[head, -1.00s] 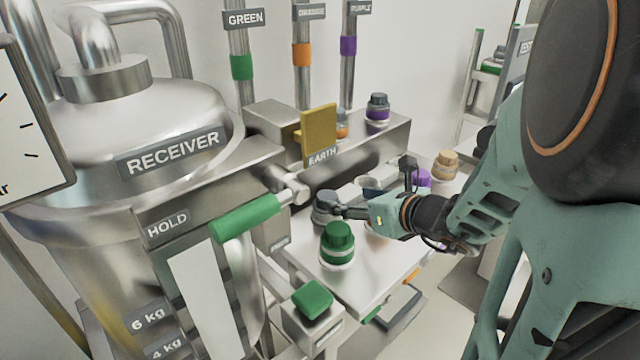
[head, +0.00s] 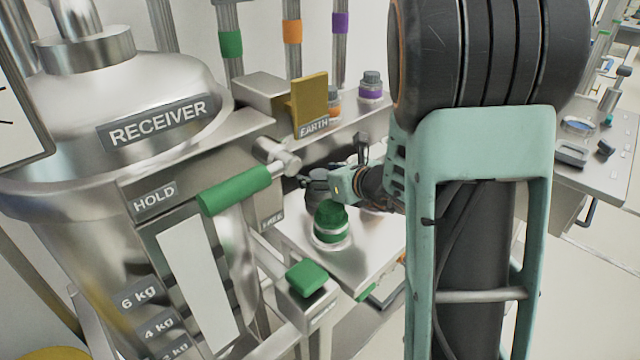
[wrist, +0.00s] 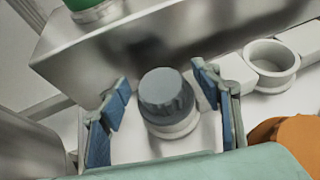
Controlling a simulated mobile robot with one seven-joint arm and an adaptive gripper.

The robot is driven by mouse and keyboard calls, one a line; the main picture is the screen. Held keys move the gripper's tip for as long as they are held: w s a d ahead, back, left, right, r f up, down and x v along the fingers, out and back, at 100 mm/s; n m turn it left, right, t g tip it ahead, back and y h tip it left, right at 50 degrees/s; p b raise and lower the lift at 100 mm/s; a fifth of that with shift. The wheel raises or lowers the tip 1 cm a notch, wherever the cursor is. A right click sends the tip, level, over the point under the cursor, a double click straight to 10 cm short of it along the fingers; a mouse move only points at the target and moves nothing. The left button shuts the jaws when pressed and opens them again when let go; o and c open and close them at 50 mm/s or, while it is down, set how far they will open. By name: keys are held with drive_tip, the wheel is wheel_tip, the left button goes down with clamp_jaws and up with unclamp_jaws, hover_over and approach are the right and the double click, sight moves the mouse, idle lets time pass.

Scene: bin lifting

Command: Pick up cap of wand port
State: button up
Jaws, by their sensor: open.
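A grey ribbed cap (wrist: 167,94) sits on a pale round collar in the wrist view, upright between my fingers. In the head view the same grey cap (head: 318,184) is partly hidden by my gripper, behind the green-capped container. My gripper (wrist: 160,84) is open, with one blue-padded finger on each side of the cap. No label reading wand port is legible.
A green-capped container (head: 331,222) stands just in front. A green handle (head: 235,190) of the receiver (head: 160,90) is close on the left. A yellow plate (head: 309,102) and a purple-banded container (head: 371,88) are behind. An empty white ring holder (wrist: 271,66) and an orange object (wrist: 285,132) lie right of the cap.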

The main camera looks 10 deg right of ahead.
drive_tip(key=shift+c, duration=0.6)
drive_tip(key=c, duration=1.4)
drive_tip(key=shift+r, duration=0.1)
